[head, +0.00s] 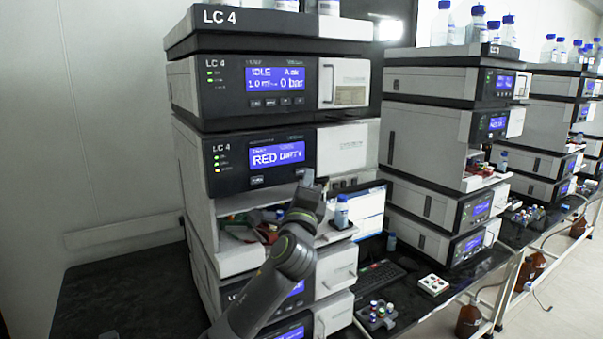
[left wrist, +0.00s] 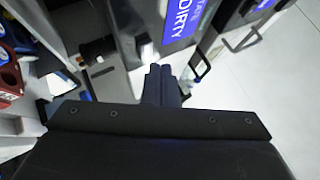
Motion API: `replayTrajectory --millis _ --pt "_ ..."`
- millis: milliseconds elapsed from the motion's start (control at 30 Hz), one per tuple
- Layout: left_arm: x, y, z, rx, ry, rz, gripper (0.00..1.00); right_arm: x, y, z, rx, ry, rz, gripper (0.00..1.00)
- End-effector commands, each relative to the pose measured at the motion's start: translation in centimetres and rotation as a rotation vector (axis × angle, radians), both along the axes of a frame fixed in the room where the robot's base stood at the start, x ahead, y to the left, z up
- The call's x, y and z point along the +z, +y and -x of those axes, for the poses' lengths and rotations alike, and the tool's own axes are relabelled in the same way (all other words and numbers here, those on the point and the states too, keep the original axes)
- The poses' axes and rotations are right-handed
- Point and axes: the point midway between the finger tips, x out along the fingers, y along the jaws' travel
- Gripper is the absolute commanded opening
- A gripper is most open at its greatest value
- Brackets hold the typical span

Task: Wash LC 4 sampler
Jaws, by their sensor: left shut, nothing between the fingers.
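The LC 4 stack (head: 210,93) stands in the middle of the head view. Its sampler module (head: 345,148) has a blue display (head: 277,156) reading "RED DIRTY"; part of that display shows in the left wrist view (left wrist: 186,18). Below it is an open bay with a red item (head: 270,234) and small vials, partly hidden by my arm. A small blue-capped bottle (head: 341,213) stands on the ledge at the right of the bay. My left gripper (head: 307,180) is shut and empty, in front of the sampler below its display; its closed fingers show in the left wrist view (left wrist: 161,84).
The pump module (head: 215,92) above shows "IDLE" and 0 bar. A monitor (head: 368,210), keyboard (head: 378,278), dark vial rack (head: 376,316) and white tray (head: 433,284) are on the bench to the right. More stacks (head: 425,85) stand further right. The bench at left (head: 130,290) is bare.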

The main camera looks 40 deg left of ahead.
Motion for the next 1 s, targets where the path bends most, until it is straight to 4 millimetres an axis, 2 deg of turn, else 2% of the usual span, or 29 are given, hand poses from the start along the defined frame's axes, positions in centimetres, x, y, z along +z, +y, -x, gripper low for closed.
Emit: replayTrajectory --millis 600,1000 --pt "0.00 0.02 0.00 0.000 0.000 0.000 0.00 0.00 0.02 -0.02 0.000 0.000 0.000 0.32" --pt "0.02 0.80 -0.32 0.000 0.000 0.000 0.00 0.10 0.03 -0.02 0.000 0.000 0.000 0.32"
